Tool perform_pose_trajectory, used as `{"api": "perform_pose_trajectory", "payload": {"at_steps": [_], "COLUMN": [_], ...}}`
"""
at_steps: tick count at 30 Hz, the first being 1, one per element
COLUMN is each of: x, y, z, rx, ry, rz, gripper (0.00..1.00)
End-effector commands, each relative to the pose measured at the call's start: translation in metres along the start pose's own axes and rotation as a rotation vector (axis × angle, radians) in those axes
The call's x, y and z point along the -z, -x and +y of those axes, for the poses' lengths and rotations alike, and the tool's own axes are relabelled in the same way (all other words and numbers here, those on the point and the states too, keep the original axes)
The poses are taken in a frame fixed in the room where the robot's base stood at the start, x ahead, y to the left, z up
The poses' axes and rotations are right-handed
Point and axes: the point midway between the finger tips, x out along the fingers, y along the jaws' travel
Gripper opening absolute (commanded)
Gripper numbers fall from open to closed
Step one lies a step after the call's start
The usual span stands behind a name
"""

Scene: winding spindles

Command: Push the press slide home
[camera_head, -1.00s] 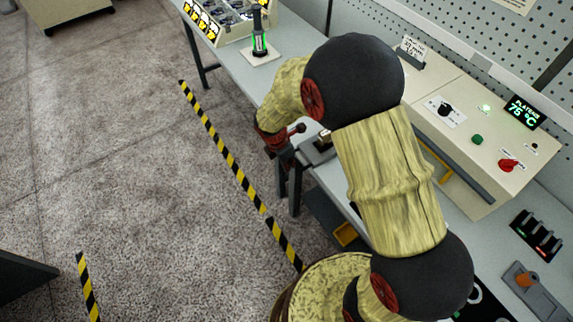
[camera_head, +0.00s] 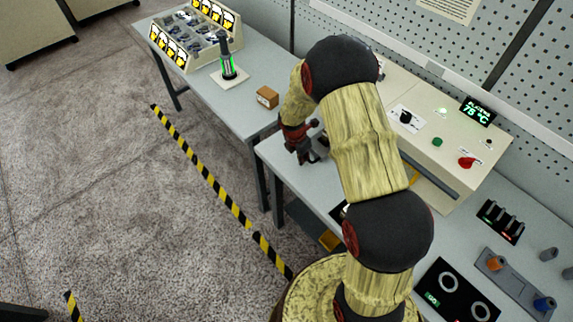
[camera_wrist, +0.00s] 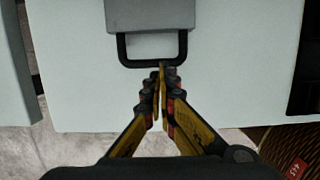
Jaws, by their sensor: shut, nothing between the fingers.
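The press (camera_head: 440,125) is a long cream machine on the bench, with a lit display reading 75 °C. What looks like the press slide (camera_wrist: 150,15) shows in the wrist view as a grey block at the top, with a black U-shaped handle (camera_wrist: 134,63) on its near side. My gripper (camera_wrist: 160,70) is shut and empty. Its fingertips are at the near bar of the handle, right of its middle; I cannot tell whether they touch. In the head view my gripper (camera_head: 308,158) is over the bench's front edge, and my arm hides most of the slide.
A small brown box (camera_head: 267,97) and a green-lit spindle stand (camera_head: 228,68) are on the left table (camera_head: 190,88). A sorting bin rack (camera_head: 196,36) stands behind. The right bench holds a black switch block (camera_head: 500,220). Striped tape (camera_head: 215,185) crosses open floor.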

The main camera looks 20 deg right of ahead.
Motion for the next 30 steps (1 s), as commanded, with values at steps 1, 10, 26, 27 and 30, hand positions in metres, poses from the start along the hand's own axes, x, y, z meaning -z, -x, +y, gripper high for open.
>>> {"api": "perform_pose_trajectory", "payload": {"at_steps": [1,10,26,27,30], "x": [-0.016,-0.086,-0.133,-0.133,-0.133], "y": [-0.001,-0.019,-0.033,-0.033,-0.034], "z": [-0.002,-0.002,-0.001,-0.001,-0.001], "rx": [0.004,0.003,0.003,0.003,0.003], "ry": [-0.006,-0.004,0.0,0.0,0.0], "rz": [0.001,0.001,0.002,0.002,0.002], "gripper": [0.0,0.0,0.0,0.0,0.0]}}
